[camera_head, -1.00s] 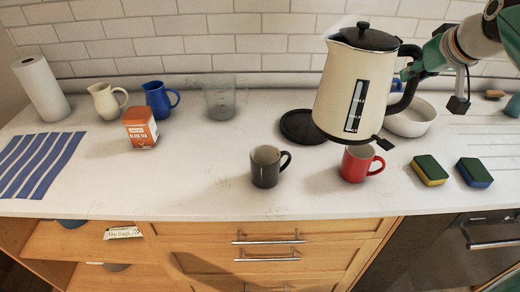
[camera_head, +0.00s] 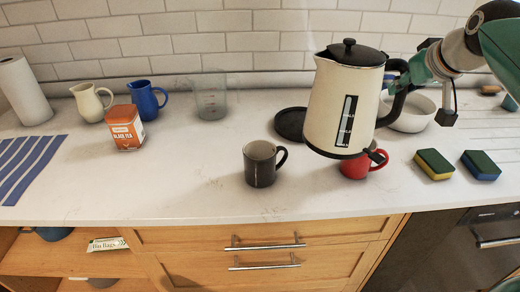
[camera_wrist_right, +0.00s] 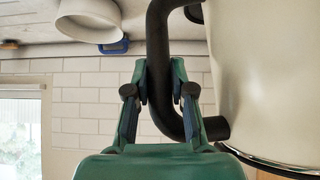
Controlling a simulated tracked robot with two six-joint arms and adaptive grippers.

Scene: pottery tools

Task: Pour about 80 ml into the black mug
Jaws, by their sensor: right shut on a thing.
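The black mug (camera_head: 261,165) stands upright on the counter, left of the red mug, with its handle to the right. The cream kettle (camera_head: 345,105) has a black lid, a dark level window and a black handle. It is held in the air, nearly upright, to the right of and above the black mug. My right gripper (camera_head: 395,80) is shut on the kettle's black handle. In the right wrist view the gripper (camera_wrist_right: 163,92) has its fingers on both sides of the handle, with the kettle body (camera_wrist_right: 265,75) at the right. My left gripper is not in view.
The red mug (camera_head: 354,168) stands partly hidden behind the kettle. The black kettle base (camera_head: 290,124) lies behind the mugs. Two sponges (camera_head: 434,164) lie at the right. A clear measuring jug (camera_head: 210,98), blue and cream jugs and a tea box (camera_head: 124,128) stand at the left.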

